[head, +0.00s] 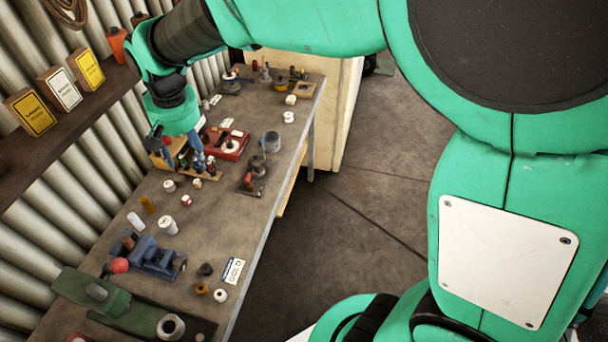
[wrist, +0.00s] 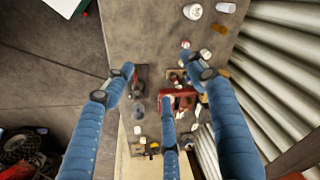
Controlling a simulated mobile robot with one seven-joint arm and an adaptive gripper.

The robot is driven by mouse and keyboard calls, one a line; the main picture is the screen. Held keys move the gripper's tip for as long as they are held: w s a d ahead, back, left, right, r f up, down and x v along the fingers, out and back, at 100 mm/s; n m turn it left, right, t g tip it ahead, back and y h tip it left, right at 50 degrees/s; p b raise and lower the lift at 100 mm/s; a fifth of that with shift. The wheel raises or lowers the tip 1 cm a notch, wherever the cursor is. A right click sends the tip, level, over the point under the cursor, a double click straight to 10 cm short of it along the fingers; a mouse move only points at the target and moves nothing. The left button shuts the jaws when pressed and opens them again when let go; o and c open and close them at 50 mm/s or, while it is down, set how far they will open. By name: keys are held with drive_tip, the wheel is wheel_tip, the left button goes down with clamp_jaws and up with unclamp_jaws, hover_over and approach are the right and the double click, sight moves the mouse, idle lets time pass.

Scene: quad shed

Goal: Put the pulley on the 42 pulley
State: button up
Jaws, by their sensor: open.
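My gripper (head: 200,165) is above the far part of the workbench, on its wall side, with blue fingers pointing down. In the wrist view my gripper (wrist: 168,80) has three fingers spread apart, with nothing held between them. I cannot tell for sure which thing is the pulley or the 42 pulley; no number 42 is readable. Small round pieces that may be pulleys include a white ring (head: 220,295), a brass ring (head: 201,289) and a dark piece (head: 206,268) near the front. White round pieces (head: 289,117) also sit farther back.
The workbench (head: 215,220) carries a red box (head: 225,142), a blue vise (head: 150,257), a green machine (head: 120,300), a grey cup (head: 272,142) and a white card (head: 234,271). A shelf (head: 60,130) with boxes runs along the corrugated wall. The bench's middle has bare patches.

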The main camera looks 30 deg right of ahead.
drive_tip(key=s+d+r+t, duration=0.2)
drive_tip(key=s+d+r, duration=0.6)
drive_tip(key=s+d, duration=0.6)
drive_tip(key=s, duration=0.5)
drive_tip(key=s+d+t, duration=0.1)
drive_tip(key=s+d, duration=0.2)
drive_tip(key=s, duration=0.4)
drive_tip(key=shift+s+d+t+h, duration=0.3)
wheel_tip(320, 180, down, 4)
drive_tip(key=b, duration=0.4)
drive_tip(key=shift+f, duration=0.15)
